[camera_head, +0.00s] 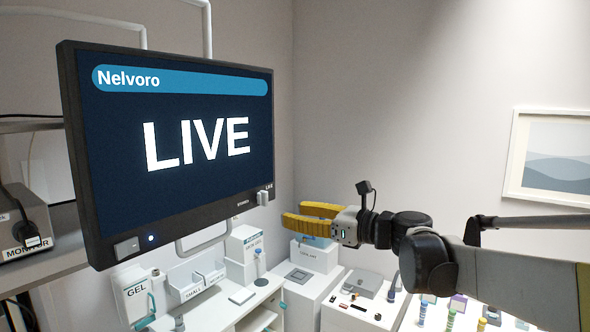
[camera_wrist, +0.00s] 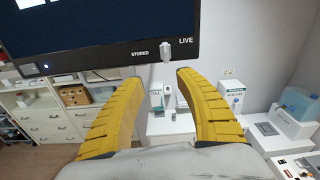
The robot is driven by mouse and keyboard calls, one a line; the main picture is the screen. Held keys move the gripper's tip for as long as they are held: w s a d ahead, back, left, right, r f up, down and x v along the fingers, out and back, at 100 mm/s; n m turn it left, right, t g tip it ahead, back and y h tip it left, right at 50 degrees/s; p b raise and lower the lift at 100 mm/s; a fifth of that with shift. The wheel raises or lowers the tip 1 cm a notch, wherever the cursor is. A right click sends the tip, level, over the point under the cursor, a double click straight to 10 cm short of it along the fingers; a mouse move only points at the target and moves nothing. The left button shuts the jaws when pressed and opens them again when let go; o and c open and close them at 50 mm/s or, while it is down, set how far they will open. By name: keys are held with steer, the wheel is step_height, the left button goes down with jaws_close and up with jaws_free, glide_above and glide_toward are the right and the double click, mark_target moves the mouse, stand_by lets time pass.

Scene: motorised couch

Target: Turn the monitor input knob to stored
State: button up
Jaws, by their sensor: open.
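The monitor (camera_head: 200,150) hangs at the left in the head view, and its screen reads LIVE. The input knob (camera_head: 263,196) is a small light lever on the bottom bezel near the right corner. In the wrist view the knob (camera_wrist: 166,50) stands between the STORED label on its left and the LIVE label on its upper right, closer to LIVE. My gripper (camera_head: 285,218) has yellow fingers and is to the right of and below the knob in the head view. In the wrist view my gripper (camera_wrist: 157,78) is open and empty, its fingertips just below the knob, apart from it.
A button (camera_head: 127,248) and a blue light (camera_head: 151,238) sit on the bezel's left end. White counters (camera_head: 318,285) with dispensers and small items stand below. A framed picture (camera_head: 512,160) hangs on the right wall.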

mark_target(267, 198)
steer(key=shift+m+t, duration=0.3)
steer(key=shift+m, duration=0.3)
steer(key=x, duration=0.3)
steer(key=r+p+x, duration=0.1)
steer(key=x, duration=0.3)
steer(key=r+p+x, duration=0.1)
steer(key=x, duration=0.3)
steer(key=shift+w+d, duration=0.35)
steer(key=shift+w, duration=0.05)
jaws_close()
